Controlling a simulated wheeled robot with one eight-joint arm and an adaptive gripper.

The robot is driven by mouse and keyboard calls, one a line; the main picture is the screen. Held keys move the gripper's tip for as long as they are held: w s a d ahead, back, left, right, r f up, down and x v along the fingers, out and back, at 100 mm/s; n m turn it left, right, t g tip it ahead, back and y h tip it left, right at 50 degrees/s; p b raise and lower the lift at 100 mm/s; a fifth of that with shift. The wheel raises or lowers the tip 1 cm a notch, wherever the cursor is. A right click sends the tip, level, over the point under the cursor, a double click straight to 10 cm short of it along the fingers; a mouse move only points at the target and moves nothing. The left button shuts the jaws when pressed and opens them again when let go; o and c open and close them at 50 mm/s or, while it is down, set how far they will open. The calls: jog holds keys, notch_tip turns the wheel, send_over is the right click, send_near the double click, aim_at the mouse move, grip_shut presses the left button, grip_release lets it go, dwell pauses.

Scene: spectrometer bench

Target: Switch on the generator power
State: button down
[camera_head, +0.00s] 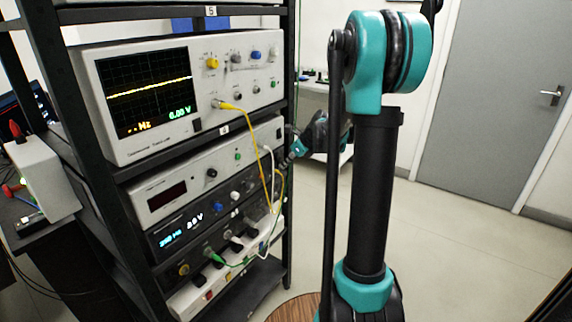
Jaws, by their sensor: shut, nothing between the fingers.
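A black-fronted unit (157,243) with a lit blue and white display stands low in the rack; it looks like the generator, but its label is too small to read. Its display seems to show Hz and V values. Knobs and plugged cables are on its right half. I cannot make out its power switch. My gripper (286,161) is shut and empty. It is at the rack's right front post, near the right end of the white unit (160,186) above. My arm hides part of the space behind it.
An oscilloscope (115,148) with a yellow trace sits on the upper shelf. Yellow, white and green cables hang across the lower fronts. A power strip (190,299) lies below. A round wooden stool top (293,309) stands at bottom. Open floor (455,240) lies right.

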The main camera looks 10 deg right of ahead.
jog(key=shift+w+r, duration=0.1)
jog(key=shift+r, duration=0.05)
jog(key=shift+r, duration=0.7)
jog(key=s+d+f+v, duration=0.1)
jog(key=f+v, duration=0.1)
jog(key=v, duration=1)
jog(key=shift+s+d+r, duration=0.4)
jog(key=shift+s+d, duration=0.1)
jog(key=shift+s, duration=0.05)
